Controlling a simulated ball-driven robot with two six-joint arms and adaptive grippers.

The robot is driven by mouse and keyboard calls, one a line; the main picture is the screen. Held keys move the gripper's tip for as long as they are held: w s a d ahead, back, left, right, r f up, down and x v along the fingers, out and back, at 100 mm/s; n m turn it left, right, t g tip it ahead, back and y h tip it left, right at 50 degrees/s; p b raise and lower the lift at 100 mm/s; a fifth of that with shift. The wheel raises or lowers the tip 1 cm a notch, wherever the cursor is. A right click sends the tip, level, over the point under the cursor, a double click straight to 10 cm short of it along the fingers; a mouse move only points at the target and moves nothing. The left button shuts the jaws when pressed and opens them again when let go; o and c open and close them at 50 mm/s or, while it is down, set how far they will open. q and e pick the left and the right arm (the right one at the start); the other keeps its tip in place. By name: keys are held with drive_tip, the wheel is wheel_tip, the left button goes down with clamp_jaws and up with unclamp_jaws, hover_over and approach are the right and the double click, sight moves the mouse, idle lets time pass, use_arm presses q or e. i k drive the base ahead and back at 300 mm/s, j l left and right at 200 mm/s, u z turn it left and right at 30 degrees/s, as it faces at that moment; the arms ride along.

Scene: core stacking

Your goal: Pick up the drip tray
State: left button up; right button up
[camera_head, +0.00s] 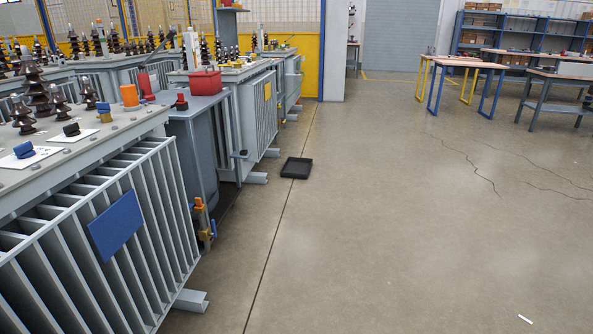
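The drip tray (297,168) looks like a shallow black rectangular tray with a low rim. It lies flat on the concrete floor, just right of the row of grey transformers, and looks empty. A thin dark floor line runs under or beside it. Neither of my grippers shows in the head view, so their state is hidden.
A large finned transformer (160,235) fills the left foreground, its foot (190,300) jutting onto the floor. A valve (203,222) sticks out behind it. More transformers line the left. Work tables (467,66) stand far right. The middle floor is clear, with cracks (470,165).

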sight(294, 168)
drive_tip(key=i, duration=3.95)
drive_tip(key=l+z, duration=0.05)
drive_tip(key=l, duration=0.05)
